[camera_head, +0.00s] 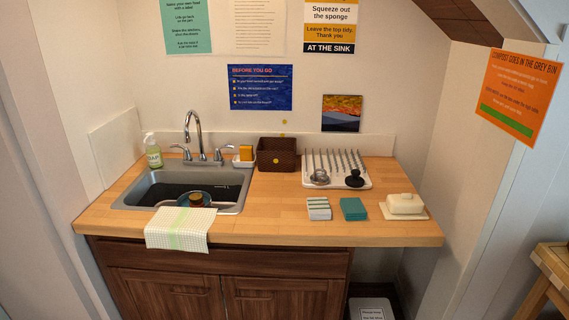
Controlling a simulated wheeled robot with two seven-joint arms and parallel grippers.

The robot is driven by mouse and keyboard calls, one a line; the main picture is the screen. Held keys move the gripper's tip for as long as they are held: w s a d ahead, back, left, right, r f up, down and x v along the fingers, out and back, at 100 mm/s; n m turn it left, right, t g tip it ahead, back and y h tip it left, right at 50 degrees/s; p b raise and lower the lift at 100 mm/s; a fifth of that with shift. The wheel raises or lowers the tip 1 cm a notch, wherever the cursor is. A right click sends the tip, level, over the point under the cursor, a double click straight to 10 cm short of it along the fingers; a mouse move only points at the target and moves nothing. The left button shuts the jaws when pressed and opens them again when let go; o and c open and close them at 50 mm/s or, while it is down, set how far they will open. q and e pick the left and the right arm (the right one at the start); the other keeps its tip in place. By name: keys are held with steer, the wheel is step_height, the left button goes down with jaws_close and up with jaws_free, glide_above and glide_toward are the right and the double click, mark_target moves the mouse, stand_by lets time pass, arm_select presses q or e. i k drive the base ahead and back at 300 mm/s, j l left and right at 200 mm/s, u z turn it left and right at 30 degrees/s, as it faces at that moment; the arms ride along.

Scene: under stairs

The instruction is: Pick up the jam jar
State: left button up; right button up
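A small dark reddish-brown jar (196,199), which looks like the jam jar, is in the sink (233,206) at the left of the counter. It appears to be in or on a round teal dish (181,199) near the sink's front edge. The sink's front wall and a cloth are close to it, and its lower part is hard to make out. Neither of my grippers shows in the head view.
A checked cloth (180,229) hangs over the counter's front edge below the sink. The faucet (195,135) and soap bottle (152,151) stand behind. A basket (277,147), dish rack (340,183), sponge packs (318,208) and butter dish (404,204) occupy the right side.

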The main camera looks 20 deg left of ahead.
mark_target(197, 200)
steer(key=u, duration=1.2)
steer(key=i+l, duration=0.9)
steer(key=i+j, duration=0.05)
steer(key=i, duration=0.05)
